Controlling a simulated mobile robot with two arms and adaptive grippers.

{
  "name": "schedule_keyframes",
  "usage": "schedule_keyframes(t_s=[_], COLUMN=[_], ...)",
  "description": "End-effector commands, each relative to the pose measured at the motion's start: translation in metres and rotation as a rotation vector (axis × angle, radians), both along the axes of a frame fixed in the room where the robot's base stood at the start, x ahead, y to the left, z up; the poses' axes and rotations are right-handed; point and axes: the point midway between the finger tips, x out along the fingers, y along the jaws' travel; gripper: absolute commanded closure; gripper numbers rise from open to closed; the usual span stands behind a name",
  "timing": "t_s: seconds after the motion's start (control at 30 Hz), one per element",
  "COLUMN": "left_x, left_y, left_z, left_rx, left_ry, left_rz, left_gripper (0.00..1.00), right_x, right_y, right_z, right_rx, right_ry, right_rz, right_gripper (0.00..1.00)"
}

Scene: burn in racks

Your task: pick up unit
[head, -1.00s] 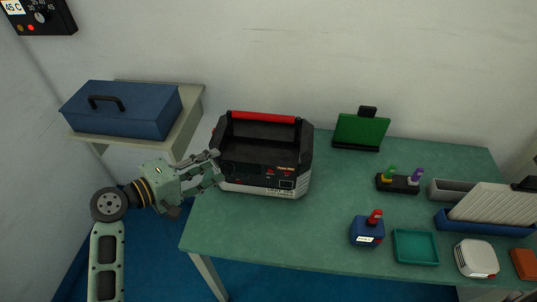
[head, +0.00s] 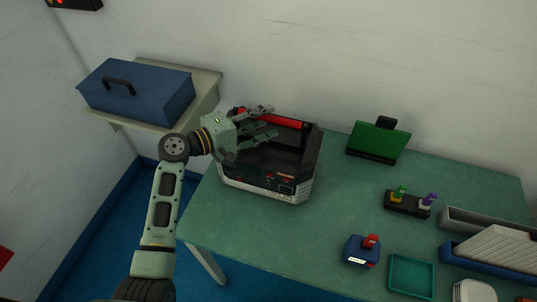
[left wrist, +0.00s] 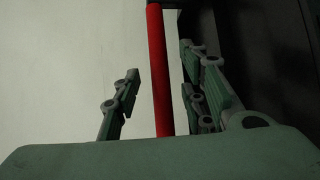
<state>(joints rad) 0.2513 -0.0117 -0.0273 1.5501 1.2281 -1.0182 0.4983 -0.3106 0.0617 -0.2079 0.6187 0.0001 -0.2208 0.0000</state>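The unit is a black and grey box (head: 262,180) with a red bar handle across its top, on the green table's left end. The red handle (head: 288,121) is partly hidden by my left gripper (head: 270,122). That gripper is over the top of the unit, its fingers spread apart and pointing right. In the left wrist view the red handle (left wrist: 157,65) runs between the open fingers (left wrist: 160,95), with a gap on each side. No grip on the handle shows. My right gripper is not in view.
A blue toolbox (head: 140,90) stands on a small shelf (head: 205,85) at left. On the green table (head: 330,235) are a green panel (head: 375,141), a black holder (head: 405,203), a small blue block with a red top (head: 360,252), a teal tray (head: 411,291) and a rack (head: 495,250).

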Motion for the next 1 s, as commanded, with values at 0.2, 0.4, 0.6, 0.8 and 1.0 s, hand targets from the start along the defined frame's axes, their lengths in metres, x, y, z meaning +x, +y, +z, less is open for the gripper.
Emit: schedule_keyframes(t_s=[0.2,0.4,0.6,0.8,1.0], left_x=[0.011,0.011,0.011,0.011,0.011], left_y=[-0.016,-0.016,-0.016,-0.016,-0.016], left_z=[-0.003,-0.004,-0.004,-0.004,-0.004], left_rx=[-0.001,0.001,0.001,0.001,0.000], left_ry=[0.001,0.001,0.001,0.001,0.001], left_rz=[0.000,0.001,0.000,0.000,0.000], left_gripper=[0.61,0.61,0.76,0.94,1.00], right_x=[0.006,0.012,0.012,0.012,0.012], right_y=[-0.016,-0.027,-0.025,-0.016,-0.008], right_z=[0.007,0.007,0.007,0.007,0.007], right_rx=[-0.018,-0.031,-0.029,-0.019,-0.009], right_ry=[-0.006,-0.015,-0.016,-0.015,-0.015], right_rz=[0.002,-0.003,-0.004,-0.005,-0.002], right_gripper=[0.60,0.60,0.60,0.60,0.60])
